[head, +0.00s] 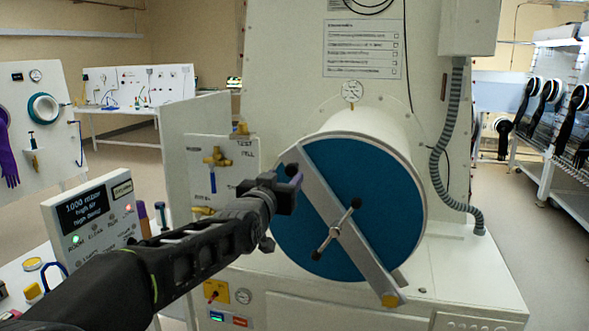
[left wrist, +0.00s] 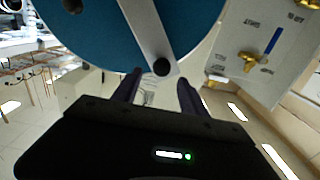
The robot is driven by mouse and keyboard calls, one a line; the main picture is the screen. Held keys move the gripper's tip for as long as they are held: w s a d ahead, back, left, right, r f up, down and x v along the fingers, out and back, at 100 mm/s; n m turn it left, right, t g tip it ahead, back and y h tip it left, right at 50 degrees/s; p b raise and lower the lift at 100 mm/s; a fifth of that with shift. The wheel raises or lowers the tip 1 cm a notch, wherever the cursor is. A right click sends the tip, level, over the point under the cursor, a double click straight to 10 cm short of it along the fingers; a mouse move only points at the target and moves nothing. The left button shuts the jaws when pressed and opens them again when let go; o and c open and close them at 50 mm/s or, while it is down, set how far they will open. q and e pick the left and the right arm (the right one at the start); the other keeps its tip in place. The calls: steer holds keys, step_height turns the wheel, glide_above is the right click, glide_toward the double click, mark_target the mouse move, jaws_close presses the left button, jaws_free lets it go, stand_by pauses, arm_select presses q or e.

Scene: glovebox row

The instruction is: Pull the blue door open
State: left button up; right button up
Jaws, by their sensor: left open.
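The blue door (head: 375,190) is a round disc that closes the end of a white cylinder. A grey bar (head: 365,252) crosses it diagonally, with a spoked handle (head: 336,231) at its middle and a yellow knob (head: 390,300) at its lower end. My left gripper (head: 292,182) is open and empty at the door's upper left edge, near the bar's upper end. In the left wrist view, the blue door (left wrist: 85,40) fills the top. A dark round end piece (left wrist: 161,67) of the bar shows between the fingertips (left wrist: 158,78); contact cannot be told. My right gripper is out of view.
A valve panel (head: 235,165) with brass fittings stands close left of the door. A grey hose (head: 440,160) hangs right of the cylinder. Floor at the right is open.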

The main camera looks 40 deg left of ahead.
mark_target(290, 170)
arm_select(q)
steer(key=p+x, duration=0.3)
steer(key=x, duration=0.3)
steer(key=shift+a+r, duration=0.1)
steer(key=shift+w+a, duration=0.2)
steer(key=shift+w, duration=0.25)
jaws_close()
stand_by(1.0)
